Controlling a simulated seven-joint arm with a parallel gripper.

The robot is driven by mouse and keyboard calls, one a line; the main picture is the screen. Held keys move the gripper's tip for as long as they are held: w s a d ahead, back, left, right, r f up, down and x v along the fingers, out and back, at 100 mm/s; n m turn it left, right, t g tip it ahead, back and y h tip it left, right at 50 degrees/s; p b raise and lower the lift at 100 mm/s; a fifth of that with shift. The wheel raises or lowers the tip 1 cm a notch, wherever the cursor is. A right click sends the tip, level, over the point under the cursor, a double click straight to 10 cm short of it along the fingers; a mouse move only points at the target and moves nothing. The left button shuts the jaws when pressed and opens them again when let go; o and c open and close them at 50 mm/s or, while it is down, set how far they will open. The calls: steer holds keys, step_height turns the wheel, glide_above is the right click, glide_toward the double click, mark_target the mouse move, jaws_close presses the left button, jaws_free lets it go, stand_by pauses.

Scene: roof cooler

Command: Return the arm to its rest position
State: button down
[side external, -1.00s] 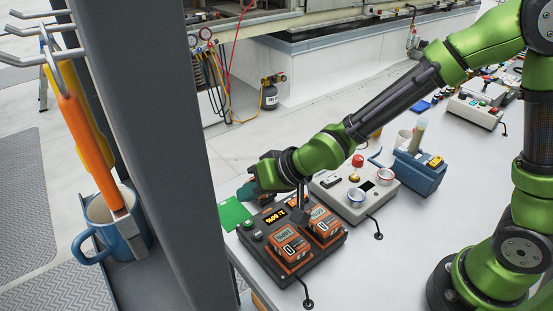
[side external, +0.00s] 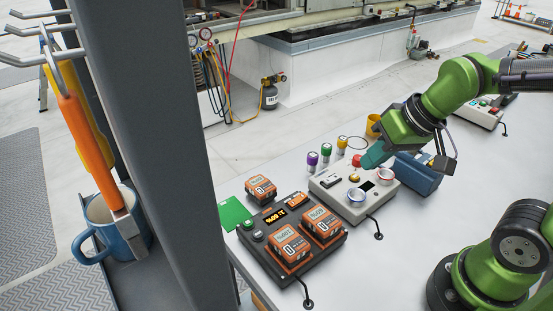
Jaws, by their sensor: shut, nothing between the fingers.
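My green arm reaches in from the right edge, bent high above the bench.
A dark dock (side external: 277,266) holds orange-and-black modules; another orange module (side external: 260,188) sits behind it. Purple, green and yellow capped cylinders (side external: 327,151) stand behind the control box. A yellow cup (side external: 373,124) is behind my gripper. A dark post (side external: 150,130) stands left of the bench.

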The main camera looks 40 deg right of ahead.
steer(key=r, duration=0.1)
steer(key=s+d+r+t, duration=0.1)
steer(key=s+d+r+m+t, duration=0.1)
steer(key=r, duration=0.1)
steer(key=shift+s+d+r, duration=0.1)
steer(key=shift+s+d, duration=0.1)
steer(key=shift+d, duration=0.05)
